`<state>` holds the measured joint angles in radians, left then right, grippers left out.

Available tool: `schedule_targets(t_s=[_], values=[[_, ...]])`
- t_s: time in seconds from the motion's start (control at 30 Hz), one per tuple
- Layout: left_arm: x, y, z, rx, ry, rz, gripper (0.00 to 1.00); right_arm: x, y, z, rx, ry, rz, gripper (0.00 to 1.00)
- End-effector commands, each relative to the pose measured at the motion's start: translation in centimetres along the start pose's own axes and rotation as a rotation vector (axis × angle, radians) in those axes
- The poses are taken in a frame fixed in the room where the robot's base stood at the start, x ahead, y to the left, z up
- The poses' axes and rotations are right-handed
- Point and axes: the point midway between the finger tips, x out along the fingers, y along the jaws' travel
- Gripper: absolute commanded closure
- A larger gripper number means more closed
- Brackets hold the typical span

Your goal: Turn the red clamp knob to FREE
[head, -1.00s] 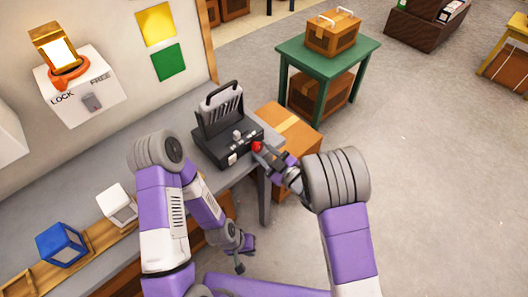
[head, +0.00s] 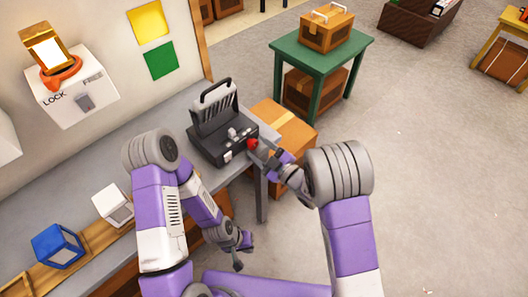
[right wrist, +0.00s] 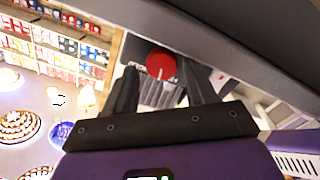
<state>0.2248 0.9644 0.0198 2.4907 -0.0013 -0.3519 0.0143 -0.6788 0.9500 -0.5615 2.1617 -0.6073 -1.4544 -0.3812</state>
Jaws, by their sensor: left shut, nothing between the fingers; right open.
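The red clamp knob (head: 252,144) is on the right end of a dark grey device (head: 215,150) with a raised, handled plate, standing on the grey bench. In the right wrist view the knob (right wrist: 161,64) shows as a red disc with a pale line, between and beyond the fingertips. My right gripper (head: 262,148) is open at the knob; whether the fingers touch it I cannot tell. My left gripper (head: 240,256) is shut and empty, low in front of the bench. A white wall box (head: 72,88) has the words LOCK and FREE and a grey switch (head: 84,102).
A cardboard box (head: 284,130) stands on the floor right behind the bench end. A green table (head: 322,52) carries an orange case (head: 327,30). A blue cube (head: 58,245) and a white cube (head: 113,205) sit at the left.

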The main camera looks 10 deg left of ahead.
Motion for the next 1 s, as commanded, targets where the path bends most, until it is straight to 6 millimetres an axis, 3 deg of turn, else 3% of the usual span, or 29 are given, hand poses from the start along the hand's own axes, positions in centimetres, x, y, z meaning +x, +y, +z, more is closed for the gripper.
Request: schedule_targets(t_s=[0.33,0.63,1.0], values=[[0.02,-0.01,0.00,0.000,0.000,0.000,1.00,0.08,-0.61,-0.03,0.040,0.000,-0.015,0.37],[0.02,-0.01,0.00,0.000,0.000,0.000,1.00,0.09,-0.62,0.22,0.253,-0.007,-0.014,0.37],[0.01,0.00,0.00,0.000,0.000,0.000,1.00,0.14,-0.31,-0.09,0.368,0.000,-0.013,0.37]])
